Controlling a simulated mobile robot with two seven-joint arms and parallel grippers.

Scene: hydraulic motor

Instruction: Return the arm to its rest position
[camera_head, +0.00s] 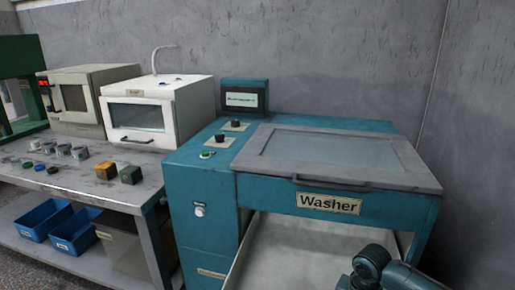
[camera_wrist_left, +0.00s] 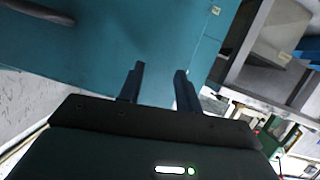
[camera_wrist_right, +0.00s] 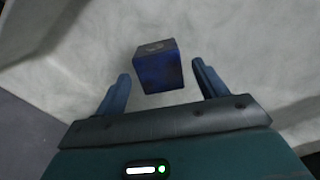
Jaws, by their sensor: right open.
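In the right wrist view a dark blue block (camera_wrist_right: 158,75) with a greyish marked top face rests on a pale surface (camera_wrist_right: 240,50). My right gripper (camera_wrist_right: 160,82) is open, its fingers apart on either side of the block in the picture; I see no contact. My left gripper (camera_wrist_left: 159,69) has its fingers apart with nothing between them, in front of a teal panel (camera_wrist_left: 130,30). In the head view part of my right arm (camera_head: 375,265) shows at the bottom right, in front of the washer; neither gripper shows there.
The teal washer (camera_head: 200,235) has its grey lid (camera_head: 335,155) down and a pale tray (camera_head: 300,245) below its front. A bench (camera_head: 115,190) at the left holds a white oven (camera_head: 150,115), a beige machine (camera_head: 70,95) and small parts. Blue bins (camera_head: 75,235) stand beneath.

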